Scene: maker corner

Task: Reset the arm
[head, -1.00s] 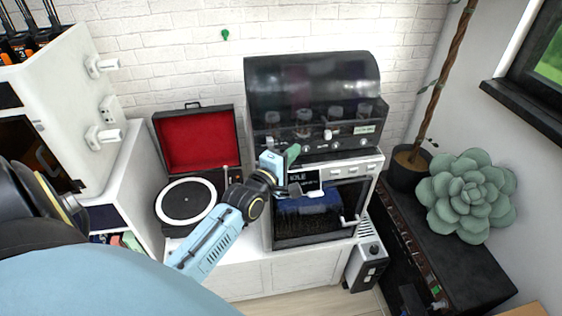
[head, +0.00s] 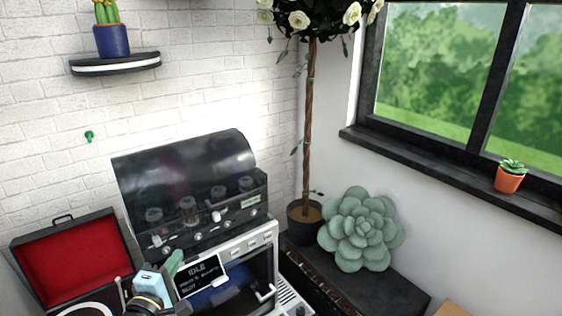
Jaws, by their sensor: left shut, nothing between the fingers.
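My left gripper (head: 160,279) shows at the bottom left of the head view, in front of the white machine (head: 258,252) with a small "IDLE" screen (head: 200,275). The gripper is shut and empty, its tip beside the screen. I cannot tell whether it touches the machine. Most of my left arm is below the picture's edge. My right gripper is not in view.
A black domed unit (head: 185,182) sits on the white machine. An open red-lined record player (head: 70,262) is at left. A potted tree (head: 308,130), a large succulent (head: 360,230) on a dark cabinet (head: 385,290) and a windowsill (head: 450,180) are at right.

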